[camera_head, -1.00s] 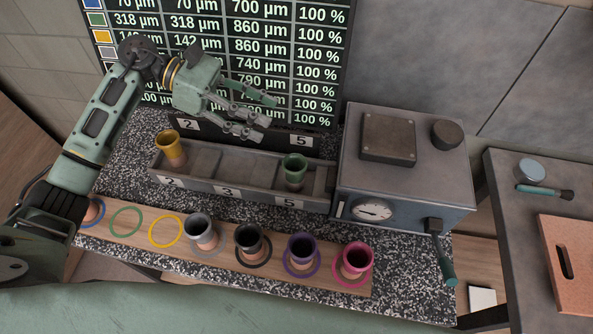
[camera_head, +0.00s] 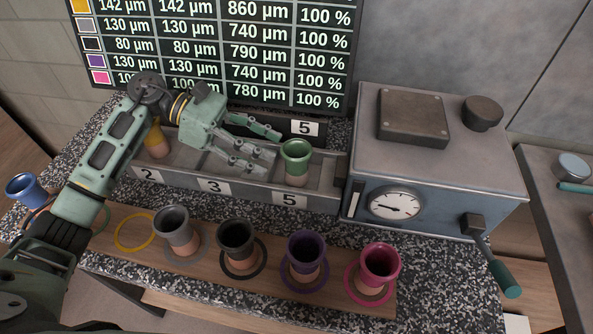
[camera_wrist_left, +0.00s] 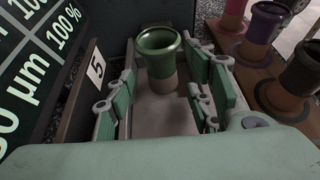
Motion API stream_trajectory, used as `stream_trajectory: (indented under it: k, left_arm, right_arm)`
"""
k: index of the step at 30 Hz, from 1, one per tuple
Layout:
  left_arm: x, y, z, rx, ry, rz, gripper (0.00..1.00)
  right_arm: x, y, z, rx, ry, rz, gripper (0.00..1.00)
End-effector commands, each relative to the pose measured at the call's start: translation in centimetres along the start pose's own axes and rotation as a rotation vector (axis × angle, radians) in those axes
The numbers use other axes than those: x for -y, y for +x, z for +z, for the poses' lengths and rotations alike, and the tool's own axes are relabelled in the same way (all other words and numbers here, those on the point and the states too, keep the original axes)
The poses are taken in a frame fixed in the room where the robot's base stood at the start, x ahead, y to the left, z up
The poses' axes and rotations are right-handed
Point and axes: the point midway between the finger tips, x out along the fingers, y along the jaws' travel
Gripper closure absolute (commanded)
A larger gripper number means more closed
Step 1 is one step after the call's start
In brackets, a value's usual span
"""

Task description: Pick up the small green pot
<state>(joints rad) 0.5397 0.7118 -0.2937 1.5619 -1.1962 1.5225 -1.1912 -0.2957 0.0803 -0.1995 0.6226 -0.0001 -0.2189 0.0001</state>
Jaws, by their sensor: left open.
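The small green pot (camera_head: 295,162) has a glossy green upper part and a bare clay lower part. It stands upright in the grey trough (camera_head: 236,193), in the section labelled 5. My left gripper (camera_head: 265,147) is open, just left of the pot in the head view, its fingers pointing toward it. In the left wrist view the pot (camera_wrist_left: 158,56) stands ahead, between the lines of the open fingers (camera_wrist_left: 160,98); I cannot tell whether they touch it. My right gripper is not in view.
A yellow pot (camera_head: 156,141) stands at the trough's left end, partly behind my arm. A grey machine (camera_head: 436,150) with a dial and lever stands right of the trough. Grey, black, purple and pink pots stand on the wooden board (camera_head: 205,262) in front. A blue pot (camera_head: 25,188) is far left.

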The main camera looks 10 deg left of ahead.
Motion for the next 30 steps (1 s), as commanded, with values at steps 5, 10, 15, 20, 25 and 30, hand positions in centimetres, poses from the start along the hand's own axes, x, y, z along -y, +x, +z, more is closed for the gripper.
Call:
stream_trajectory:
  k: [5,10,15,20,25,30]
  left_arm:
    - [0.1,2.0,0.2,0.003,-0.001,-0.003,0.51]
    - [0.1,4.1,0.3,0.004,-0.001,-0.003,0.51]
    - [0.1,6.6,0.3,0.003,-0.001,-0.002,0.51]
    - [0.0,7.5,0.1,0.0,0.0,-0.001,0.51]
    - [0.0,7.5,0.0,0.0,0.0,0.0,0.51]
    - [0.0,7.5,0.0,0.0,0.0,0.0,0.65]
  right_arm:
    - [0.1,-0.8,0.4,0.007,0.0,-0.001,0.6]
    - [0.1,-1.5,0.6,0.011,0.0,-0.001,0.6]
    - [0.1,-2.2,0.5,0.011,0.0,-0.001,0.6]
    - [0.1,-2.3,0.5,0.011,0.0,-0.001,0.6]
    - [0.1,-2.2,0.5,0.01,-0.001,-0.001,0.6]
    - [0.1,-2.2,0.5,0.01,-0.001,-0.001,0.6]
